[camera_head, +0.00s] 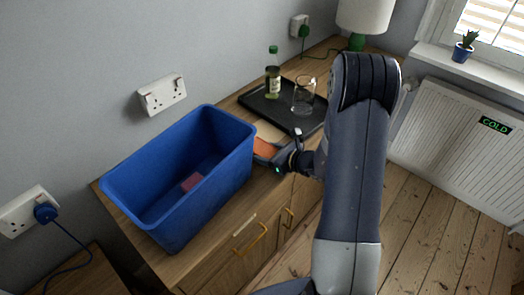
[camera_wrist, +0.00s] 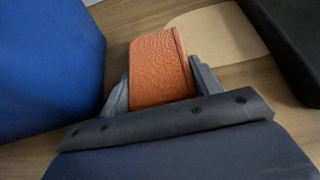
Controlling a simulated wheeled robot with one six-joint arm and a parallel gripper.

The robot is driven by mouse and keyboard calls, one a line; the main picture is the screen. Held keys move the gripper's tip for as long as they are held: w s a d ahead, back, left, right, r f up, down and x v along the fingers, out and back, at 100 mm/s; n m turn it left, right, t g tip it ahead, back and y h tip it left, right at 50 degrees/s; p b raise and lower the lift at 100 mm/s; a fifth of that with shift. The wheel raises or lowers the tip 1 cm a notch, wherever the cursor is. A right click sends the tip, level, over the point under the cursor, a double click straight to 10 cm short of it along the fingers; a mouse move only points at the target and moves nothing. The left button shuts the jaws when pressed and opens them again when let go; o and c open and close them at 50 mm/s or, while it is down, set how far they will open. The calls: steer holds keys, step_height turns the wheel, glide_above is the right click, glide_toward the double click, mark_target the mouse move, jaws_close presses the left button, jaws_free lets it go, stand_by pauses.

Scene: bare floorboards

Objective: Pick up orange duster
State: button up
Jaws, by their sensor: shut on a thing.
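The orange duster (camera_wrist: 160,65) is a textured orange block between the two fingers of my gripper (camera_wrist: 160,88) in the wrist view. My gripper is shut on it, with a finger against each side. In the head view, the orange duster (camera_head: 264,148) shows just right of the blue bin, and my gripper (camera_head: 276,153) is at it, low over the wooden cabinet top. Its lower part is hidden by my gripper, and I cannot tell whether it touches the surface.
A blue bin (camera_head: 238,170) with a small reddish block (camera_head: 192,182) inside stands close on the left. A black tray (camera_head: 262,107) holds a bottle (camera_head: 272,80) and a glass (camera_head: 303,97). A beige flat piece (camera_wrist: 215,33) lies beside the duster. A lamp (camera_head: 365,15) stands behind.

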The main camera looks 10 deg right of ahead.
steer(key=shift+c, duration=0.6)
steer(key=shift+r, duration=0.1)
